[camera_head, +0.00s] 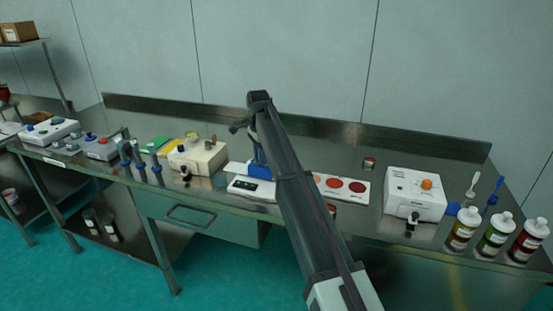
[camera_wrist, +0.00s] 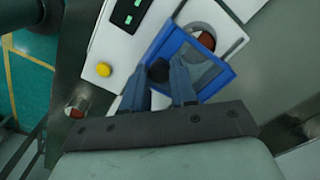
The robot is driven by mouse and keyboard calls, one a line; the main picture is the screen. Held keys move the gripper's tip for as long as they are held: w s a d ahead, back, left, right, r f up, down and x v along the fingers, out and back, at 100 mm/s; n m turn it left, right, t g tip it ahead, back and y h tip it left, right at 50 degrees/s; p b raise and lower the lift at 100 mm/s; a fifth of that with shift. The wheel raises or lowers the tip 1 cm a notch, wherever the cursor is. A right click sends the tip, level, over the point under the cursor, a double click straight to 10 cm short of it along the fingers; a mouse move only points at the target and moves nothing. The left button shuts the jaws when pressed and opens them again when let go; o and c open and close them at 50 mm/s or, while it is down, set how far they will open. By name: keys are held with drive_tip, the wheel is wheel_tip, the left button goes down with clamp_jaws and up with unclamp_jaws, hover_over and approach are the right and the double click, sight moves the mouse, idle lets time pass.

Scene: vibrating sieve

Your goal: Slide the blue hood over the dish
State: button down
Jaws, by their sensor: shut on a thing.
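The blue hood (camera_wrist: 222,82) is a square frame with a clear window and a dark knob (camera_wrist: 158,71) at its near left corner. My gripper (camera_wrist: 158,80) is shut on this knob, one finger on each side. The dish (camera_wrist: 207,39), reddish brown, sits in a round white-edged recess of a white device (camera_wrist: 93,70). The hood's far edge crosses part of the dish in the wrist view; I cannot tell how much lies under it. In the head view the hood (camera_head: 257,168) and white device (camera_head: 248,187) are partly hidden by my arm.
A cream machine (camera_head: 198,156) stands left.

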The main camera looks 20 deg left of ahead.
sight(250, 164)
drive_tip(key=a, duration=0.4)
drive_tip(key=c, duration=0.9)
unclamp_jaws()
wheel_tip(250, 164, up, 14)
drive_tip(key=shift+f, duration=0.1)
